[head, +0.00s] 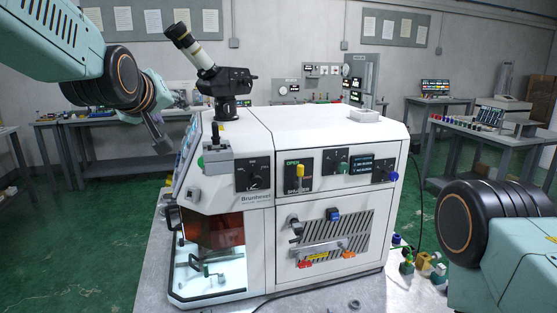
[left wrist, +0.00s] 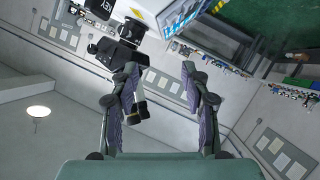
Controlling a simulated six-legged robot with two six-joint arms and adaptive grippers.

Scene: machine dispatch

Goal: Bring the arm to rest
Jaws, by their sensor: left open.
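My left arm comes in from the upper left in the head view. Its gripper (head: 157,133) hangs in the air left of the white machine (head: 335,130), apart from it and partly hidden by my own wrist. In the left wrist view the two fingers of this gripper (left wrist: 159,72) stand apart with nothing between them. The machine's microscope-like eyepiece (head: 188,42) rises to the right of the gripper, and its dark body shows behind the left finger in the left wrist view (left wrist: 118,52). Part of my right arm shows at the lower right of the head view; its gripper is out of the picture.
The machine stands on a grey table (head: 330,297). Several small coloured parts (head: 425,265) lie at the table's right, near my right arm. Workbenches (head: 100,122) line the back wall, and another bench (head: 490,135) stands at right. Green floor (head: 60,220) is clear at left.

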